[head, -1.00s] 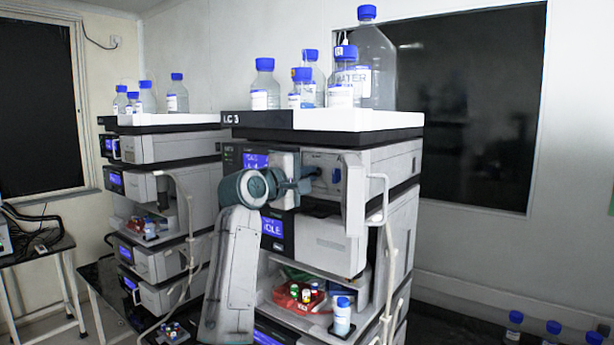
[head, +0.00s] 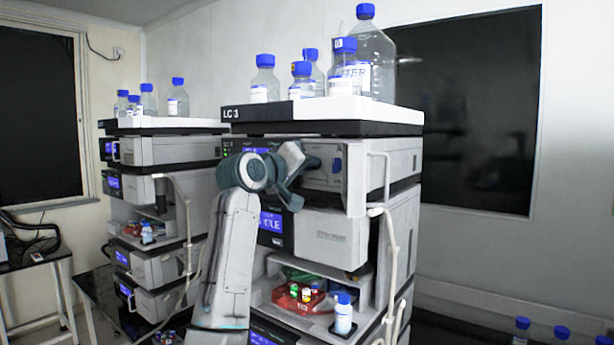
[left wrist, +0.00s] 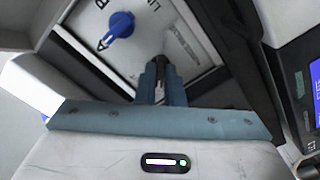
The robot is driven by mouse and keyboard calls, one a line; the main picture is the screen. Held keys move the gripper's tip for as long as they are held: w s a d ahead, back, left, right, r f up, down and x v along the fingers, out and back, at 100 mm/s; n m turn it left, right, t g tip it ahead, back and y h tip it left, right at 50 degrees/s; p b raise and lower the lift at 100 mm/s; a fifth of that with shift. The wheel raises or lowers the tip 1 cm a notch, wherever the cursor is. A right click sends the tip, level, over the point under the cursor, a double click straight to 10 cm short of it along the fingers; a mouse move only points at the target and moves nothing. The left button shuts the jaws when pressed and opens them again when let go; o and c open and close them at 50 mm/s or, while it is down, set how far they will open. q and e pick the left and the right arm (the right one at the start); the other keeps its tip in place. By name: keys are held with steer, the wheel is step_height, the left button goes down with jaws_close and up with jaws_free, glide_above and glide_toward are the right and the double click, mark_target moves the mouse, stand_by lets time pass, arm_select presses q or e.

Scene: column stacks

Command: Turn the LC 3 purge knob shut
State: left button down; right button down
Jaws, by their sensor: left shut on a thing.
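The LC 3 stack (head: 250,115) stands in the middle of the head view. My left gripper (head: 314,162) is at the open front bay of its upper module (head: 393,160). In the left wrist view my left gripper (left wrist: 160,72) is shut on a small dark knob (left wrist: 160,66) on a pale panel; the fingers hide most of it, and I cannot read its label. A blue knob (left wrist: 120,25) with a pointer sits beside it, apart from the fingers; it also shows in the head view (head: 337,165). My right gripper is not in view.
The module's door (head: 356,185) stands open just right of the bay. Bottles (head: 374,60) stand on top of the stack. A red tray (head: 293,303) with small vials sits lower down. A similar stack (head: 160,180) is on the left.

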arm_select(q)
steer(key=m+b, duration=0.2)
steer(key=m, duration=0.2)
steer(key=shift+f+m+b, duration=0.15)
steer(key=shift+m+b, duration=0.15)
steer(key=shift+b, duration=0.1)
steer(key=m+b, duration=0.1)
steer(key=m, duration=0.1)
steer(key=shift+m+b, duration=0.3)
steer(key=shift+m, duration=0.1)
steer(key=shift+m+b, duration=0.3)
steer(key=shift+m, duration=0.4)
steer(key=c, duration=1.5)
jaws_free()
steer(key=shift+c, duration=0.2)
